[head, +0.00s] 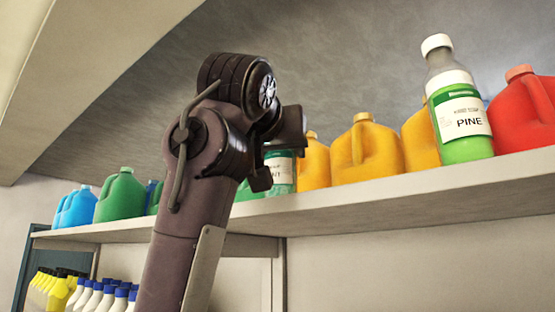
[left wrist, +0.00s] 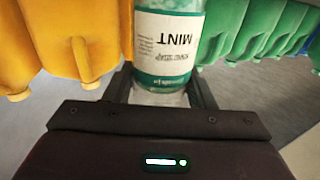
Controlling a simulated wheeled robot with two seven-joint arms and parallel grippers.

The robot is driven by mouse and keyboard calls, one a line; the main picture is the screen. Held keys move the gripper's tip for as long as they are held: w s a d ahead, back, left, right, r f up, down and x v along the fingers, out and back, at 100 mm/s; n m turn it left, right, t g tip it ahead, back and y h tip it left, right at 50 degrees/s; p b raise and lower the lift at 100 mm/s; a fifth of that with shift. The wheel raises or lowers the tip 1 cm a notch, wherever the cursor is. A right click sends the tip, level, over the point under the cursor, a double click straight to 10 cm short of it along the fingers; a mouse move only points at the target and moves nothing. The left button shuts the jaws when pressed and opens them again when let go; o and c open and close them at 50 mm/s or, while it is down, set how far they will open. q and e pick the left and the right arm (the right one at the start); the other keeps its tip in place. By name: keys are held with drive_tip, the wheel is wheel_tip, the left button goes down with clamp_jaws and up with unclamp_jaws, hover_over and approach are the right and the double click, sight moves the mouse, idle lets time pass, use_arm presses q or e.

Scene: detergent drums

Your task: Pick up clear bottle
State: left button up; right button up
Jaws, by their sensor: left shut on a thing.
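A clear bottle with a white and green MINT label (head: 281,173) is among the drums on the shelf, partly hidden behind my left gripper (head: 277,152). In the left wrist view the bottle (left wrist: 168,45) appears upside down, between the two dark fingers of the left gripper (left wrist: 163,90). The fingers are shut on its clear upper part, near the neck. I cannot tell whether its base touches the shelf. A second clear bottle with green liquid and a PINE label (head: 460,115) stands upright further right. My right gripper is not in view.
The light shelf (head: 400,196) holds yellow drums (head: 366,152) right of the MINT bottle and a red drum (head: 522,112) at far right. Green drums (head: 121,197) and blue drums (head: 75,208) stand left. White bottles with blue caps (head: 104,297) are below. Drums flank the gripper closely.

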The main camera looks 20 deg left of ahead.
use_arm(q)
drive_tip(key=shift+w+f, duration=0.15)
drive_tip(key=shift+f, duration=0.1)
wheel_tip(320, 180, up, 9)
drive_tip(key=shift+f, duration=0.2)
drive_tip(key=shift+r, duration=0.55)
drive_tip(key=shift+w+r, duration=0.1)
drive_tip(key=shift+r, duration=0.1)
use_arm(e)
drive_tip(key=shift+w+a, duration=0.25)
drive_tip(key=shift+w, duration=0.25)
